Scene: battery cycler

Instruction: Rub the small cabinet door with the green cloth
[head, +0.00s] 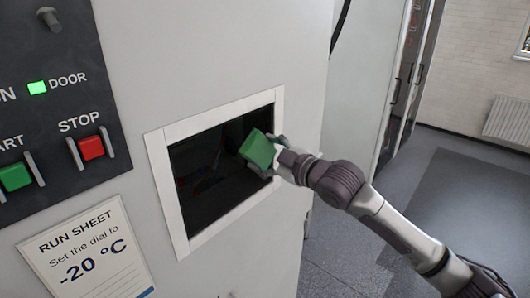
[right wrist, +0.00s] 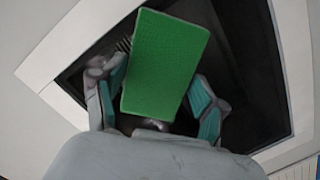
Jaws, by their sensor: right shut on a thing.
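The green cloth (head: 258,149) is a folded block held in my right gripper (head: 279,155). It also shows in the right wrist view (right wrist: 165,62), between the two fingers (right wrist: 157,92). The small cabinet door (head: 213,177) appears as a dark glossy pane inside a white frame on the grey cabinet. The cloth is in front of the pane's upper right part. I cannot tell whether it touches the pane. The dark pane and pale frame also show behind the cloth in the right wrist view. My left gripper is not in view.
A dark control panel (head: 60,120) with a lit green door light, a green start button and a red stop button (head: 91,147) is at the left. A run sheet (head: 87,254) reading -20 °C is below it. Open floor (head: 450,200) lies at the right.

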